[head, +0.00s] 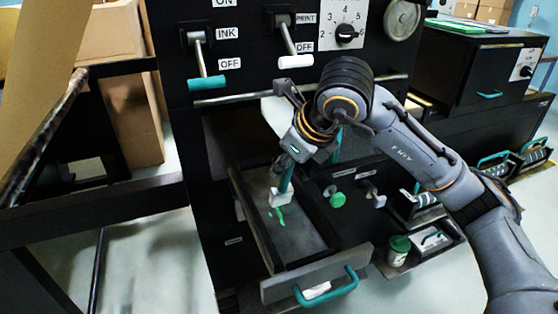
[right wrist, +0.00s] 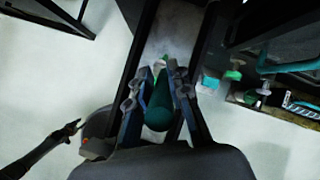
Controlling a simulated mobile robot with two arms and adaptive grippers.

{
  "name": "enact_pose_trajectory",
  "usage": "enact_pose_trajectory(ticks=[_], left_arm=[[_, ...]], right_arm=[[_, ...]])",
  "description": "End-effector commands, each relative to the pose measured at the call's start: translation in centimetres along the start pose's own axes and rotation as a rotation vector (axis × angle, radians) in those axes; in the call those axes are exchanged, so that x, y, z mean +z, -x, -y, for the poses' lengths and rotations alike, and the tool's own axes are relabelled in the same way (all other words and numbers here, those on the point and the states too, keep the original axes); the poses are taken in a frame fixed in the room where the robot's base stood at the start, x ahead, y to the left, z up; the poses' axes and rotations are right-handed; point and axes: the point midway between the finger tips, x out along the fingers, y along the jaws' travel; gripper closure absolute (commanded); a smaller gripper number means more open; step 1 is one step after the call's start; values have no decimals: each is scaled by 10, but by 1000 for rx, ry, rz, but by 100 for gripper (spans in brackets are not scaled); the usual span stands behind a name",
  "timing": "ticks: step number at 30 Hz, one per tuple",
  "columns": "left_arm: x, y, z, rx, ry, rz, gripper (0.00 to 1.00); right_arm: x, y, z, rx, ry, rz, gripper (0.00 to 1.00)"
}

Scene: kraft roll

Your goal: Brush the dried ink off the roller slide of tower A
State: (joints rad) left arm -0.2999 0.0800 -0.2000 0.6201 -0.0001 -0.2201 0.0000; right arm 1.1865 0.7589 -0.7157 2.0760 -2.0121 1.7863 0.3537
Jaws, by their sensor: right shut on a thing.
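My right gripper (head: 292,156) is shut on the teal handle of a brush (head: 285,182) with a pale block-shaped head. In the right wrist view the handle (right wrist: 158,112) stands between the two fingers. The brush points down into the pulled-out roller slide (head: 305,238), a grey tray with dark side walls and a teal front handle. Green dried ink (head: 280,213) lies on the tray floor, right by the brush head. I cannot tell whether the bristles touch it. No tower letter is readable. My left gripper is not in view.
The black tower front above carries the ink lever (head: 206,60), the print lever (head: 294,45) and a numbered dial (head: 346,35). A green-lidded jar (head: 399,249) and a green knob (head: 337,200) are to the right. A dark frame (head: 100,205) stands left. Pale floor is clear at lower left.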

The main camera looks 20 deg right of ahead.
Motion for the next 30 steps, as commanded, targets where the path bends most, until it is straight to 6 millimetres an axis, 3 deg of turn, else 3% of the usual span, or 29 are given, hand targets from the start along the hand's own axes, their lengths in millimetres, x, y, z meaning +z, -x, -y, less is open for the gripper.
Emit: enact_pose_trajectory(ticks=[30], left_arm=[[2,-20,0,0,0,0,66]], right_arm=[[-40,32,-31,-2,2,2,100]])
